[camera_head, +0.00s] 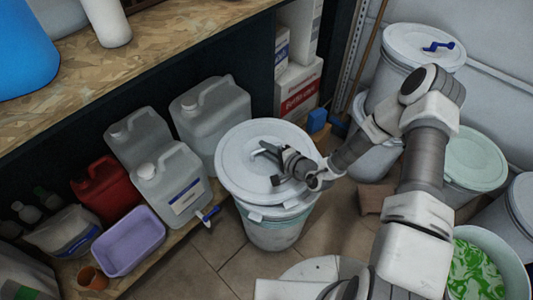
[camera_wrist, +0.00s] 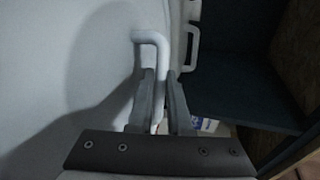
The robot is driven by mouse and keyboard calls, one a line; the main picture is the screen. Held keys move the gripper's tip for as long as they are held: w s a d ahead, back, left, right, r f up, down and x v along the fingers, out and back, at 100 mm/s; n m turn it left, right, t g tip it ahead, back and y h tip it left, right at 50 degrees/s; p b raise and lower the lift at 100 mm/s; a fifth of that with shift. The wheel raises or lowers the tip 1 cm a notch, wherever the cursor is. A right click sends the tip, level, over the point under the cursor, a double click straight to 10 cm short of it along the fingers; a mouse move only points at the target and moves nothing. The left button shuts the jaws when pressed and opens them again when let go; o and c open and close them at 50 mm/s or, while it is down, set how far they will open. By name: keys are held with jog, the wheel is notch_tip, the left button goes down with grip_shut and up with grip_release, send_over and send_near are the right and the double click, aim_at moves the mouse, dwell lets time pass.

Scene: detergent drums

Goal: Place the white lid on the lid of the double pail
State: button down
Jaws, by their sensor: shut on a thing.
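The white lid (camera_head: 250,150) is round and lies roughly level at the centre of the head view, over a pail (camera_head: 275,235) with a teal band. A second pale rim with tabs shows just under the lid's front edge; I cannot tell whether the lid rests on it. My gripper (camera_head: 268,165) is at the lid's top, coming from the right. In the wrist view, my gripper (camera_wrist: 160,95) is shut on a white bent handle (camera_wrist: 150,37) in front of a broad white surface. The double pail is not clearly identifiable; a lidded pail (camera_head: 400,42) stands high at top right.
A blue-handled item (camera_head: 438,46) lies on the top right pail. Jerrycans (camera_head: 172,185), a red canister (camera_head: 103,187) and a purple tub (camera_head: 128,240) stand left of the centre pail. A green-lidded bin (camera_head: 475,157) and an open tub (camera_head: 480,268) stand right. Some floor (camera_head: 215,262) is clear.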

jog(key=shift+f, duration=0.8)
jog(key=shift+f, duration=0.1)
jog(key=c, duration=0.8)
grip_release()
jog(key=shift+c, duration=0.2)
